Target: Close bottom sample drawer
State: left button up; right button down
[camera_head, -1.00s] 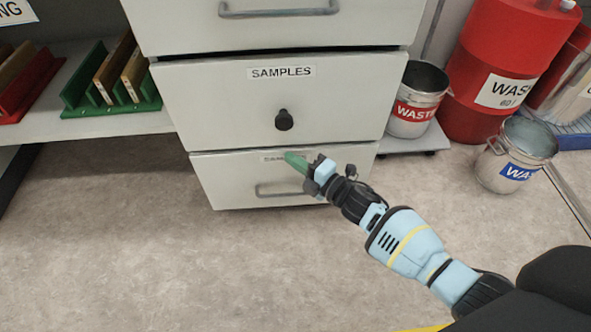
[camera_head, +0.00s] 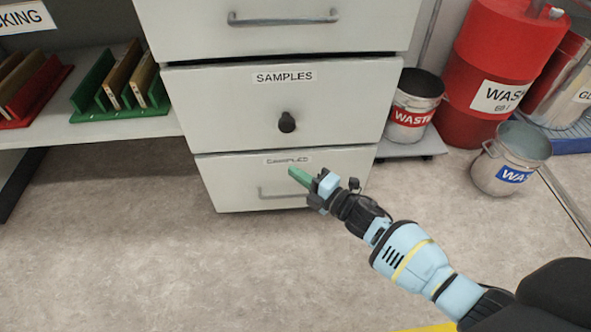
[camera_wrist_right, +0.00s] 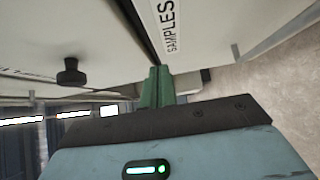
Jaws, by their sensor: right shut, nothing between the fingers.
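The bottom sample drawer (camera_head: 235,180) is the lowest light grey front of the cabinet, with a "SAMPLES" label (camera_head: 288,160) and a grey bar handle (camera_head: 275,192). Its label also shows in the right wrist view (camera_wrist_right: 170,25). I cannot tell how far it stands out. My right gripper (camera_head: 299,175) has green fingers, shut and empty, in front of this drawer just below the label. In the wrist view the fingers (camera_wrist_right: 157,88) point toward the dark gap between two drawer fronts; contact is unclear. The gripper partly hides the handle's right end. My left gripper is not in view.
Above is another "SAMPLES" drawer (camera_head: 220,105) with a black knob (camera_head: 287,122). Waste buckets (camera_head: 410,120) (camera_head: 490,172) and a red drum (camera_head: 470,75) stand right. A shelf with racks (camera_head: 120,112) is left. The floor in front (camera_head: 180,270) is clear.

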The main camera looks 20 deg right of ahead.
jog(key=p+v, duration=0.2)
jog(key=v, duration=0.8)
jog(key=shift+p, duration=0.3)
